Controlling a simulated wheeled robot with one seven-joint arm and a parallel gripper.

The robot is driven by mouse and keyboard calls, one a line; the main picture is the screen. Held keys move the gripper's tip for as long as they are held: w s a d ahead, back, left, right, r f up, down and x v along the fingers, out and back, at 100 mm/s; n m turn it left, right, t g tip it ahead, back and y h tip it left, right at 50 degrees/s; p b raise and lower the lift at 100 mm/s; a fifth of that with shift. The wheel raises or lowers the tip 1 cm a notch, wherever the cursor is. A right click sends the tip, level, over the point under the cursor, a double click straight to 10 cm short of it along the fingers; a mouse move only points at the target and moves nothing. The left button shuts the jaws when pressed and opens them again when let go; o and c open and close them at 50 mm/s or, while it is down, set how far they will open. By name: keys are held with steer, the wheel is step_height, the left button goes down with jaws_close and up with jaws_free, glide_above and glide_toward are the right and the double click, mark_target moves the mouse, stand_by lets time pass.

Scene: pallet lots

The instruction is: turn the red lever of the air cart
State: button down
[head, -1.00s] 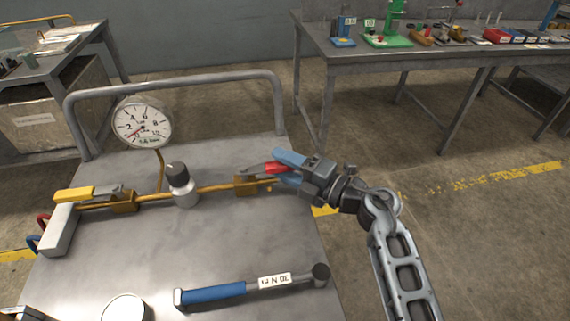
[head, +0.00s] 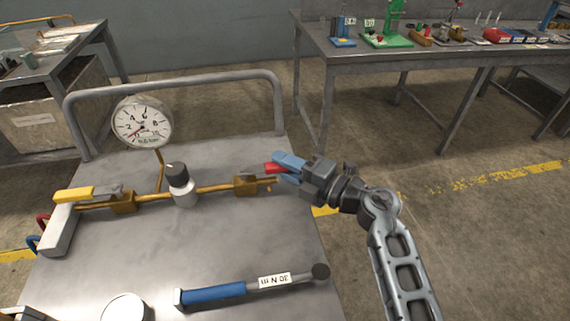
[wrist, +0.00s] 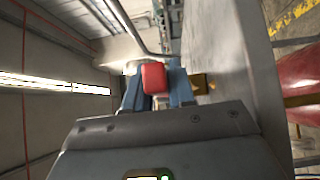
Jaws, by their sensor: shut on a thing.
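The air cart (head: 100,240) has a grey top with a brass pipe line running across it. The red lever (head: 275,168) is at the right end of this line, by a brass valve body (head: 245,185). My gripper (head: 287,168) is at the lever, its blue fingers shut on it. In the wrist view the red lever end (wrist: 154,78) shows between the two blue fingers (wrist: 153,90). The lever's joint with the valve is partly hidden by the fingers.
A yellow lever (head: 75,194), a dial gauge (head: 143,122) and a black-topped regulator knob (head: 178,174) are on the same line. A blue-handled torque wrench (head: 215,293) lies in front. A rail (head: 180,82) bounds the cart's back. A bench (head: 400,55) stands behind right.

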mark_target(279, 171)
steer(key=shift+s+r+m+t+h+p, duration=0.2)
steer(key=shift+s+m+t+h+p, duration=0.15)
steer(key=shift+p, duration=0.55)
steer(key=shift+s+d+m+t+h+p, duration=0.1)
steer(key=shift+s+m+t+h+p, duration=0.5)
steer(key=shift+p, duration=0.55)
steer(key=shift+s+f+m+t+h+p, duration=0.15)
steer(key=shift+s+m+t+h+p, duration=0.3)
steer(key=shift+m+t+h, duration=0.4)
steer(key=shift+s+f+m+t+h+p, duration=0.1)
steer(key=shift+s+m+t+h+p, duration=0.35)
steer(key=shift+t, duration=0.45)
steer(key=shift+w, duration=0.1)
steer(key=c, duration=1)
jaws_free()
steer(key=shift+c, duration=0.2)
steer(key=shift+d, duration=0.1)
steer(key=shift+p+v, duration=0.4)
steer(key=shift+v, duration=3.5)
